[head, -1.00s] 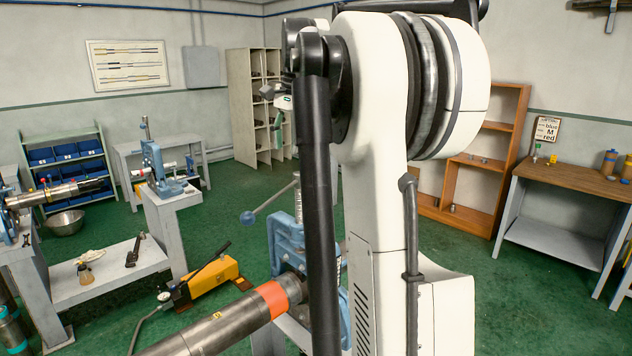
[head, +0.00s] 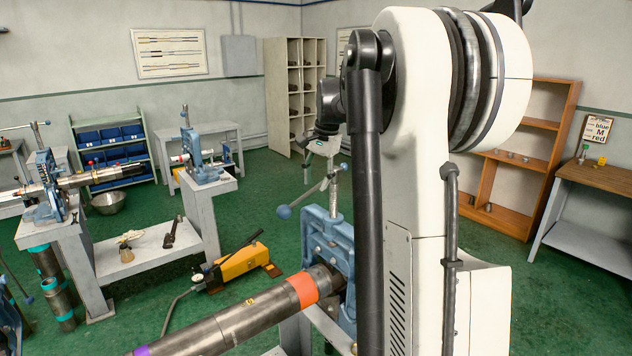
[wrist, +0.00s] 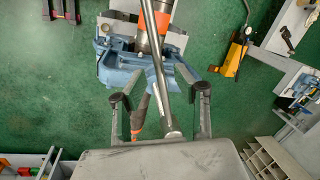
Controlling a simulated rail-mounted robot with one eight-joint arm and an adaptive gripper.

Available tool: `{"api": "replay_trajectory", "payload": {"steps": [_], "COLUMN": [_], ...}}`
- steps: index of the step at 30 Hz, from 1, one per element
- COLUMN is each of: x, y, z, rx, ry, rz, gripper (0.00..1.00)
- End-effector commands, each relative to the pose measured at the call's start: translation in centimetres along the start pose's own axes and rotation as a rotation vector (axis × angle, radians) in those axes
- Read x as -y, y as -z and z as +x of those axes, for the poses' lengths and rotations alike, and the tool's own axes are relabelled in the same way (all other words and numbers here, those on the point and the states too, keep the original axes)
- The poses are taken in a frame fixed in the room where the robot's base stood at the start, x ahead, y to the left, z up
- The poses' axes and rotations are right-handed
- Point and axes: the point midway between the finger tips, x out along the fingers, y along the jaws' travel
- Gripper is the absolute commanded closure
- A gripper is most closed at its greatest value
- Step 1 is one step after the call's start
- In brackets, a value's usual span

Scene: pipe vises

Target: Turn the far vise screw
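The nearest blue vise (head: 318,228) grips a steel pipe (head: 250,322) with an orange band. Its screw rises from the top, with a slanted bar handle (head: 304,196) ending in a blue ball. My gripper (head: 322,168) hangs just above the screw top in the head view; contact cannot be told. In the wrist view my gripper (wrist: 160,98) is open, its two dark fingers wide apart. The blue vise (wrist: 118,65) lies beyond them, and the long steel bar (wrist: 162,85) crosses between them, apart from both. Another blue vise (head: 205,168) stands farther back on a grey stand.
A third vise (head: 47,185) with a pipe stands at left. A yellow pump (head: 241,264) with a hose lies on the green floor. A metal bowl (head: 108,203), blue-bin rack (head: 108,150) and wooden shelf (head: 515,165) stand farther off. Open floor lies between.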

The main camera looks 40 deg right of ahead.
Motion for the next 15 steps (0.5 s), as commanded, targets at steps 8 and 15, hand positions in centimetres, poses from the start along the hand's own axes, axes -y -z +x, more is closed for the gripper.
{"api": "replay_trajectory", "payload": {"steps": [8, 15], "x": [-0.01, -0.01], "y": [-0.02, -0.02], "z": [1.16, 1.15], "rx": [0.000, 0.000], "ry": [0.000, 0.000], "rz": [0.000, 0.000], "gripper": [0.70, 0.77]}}
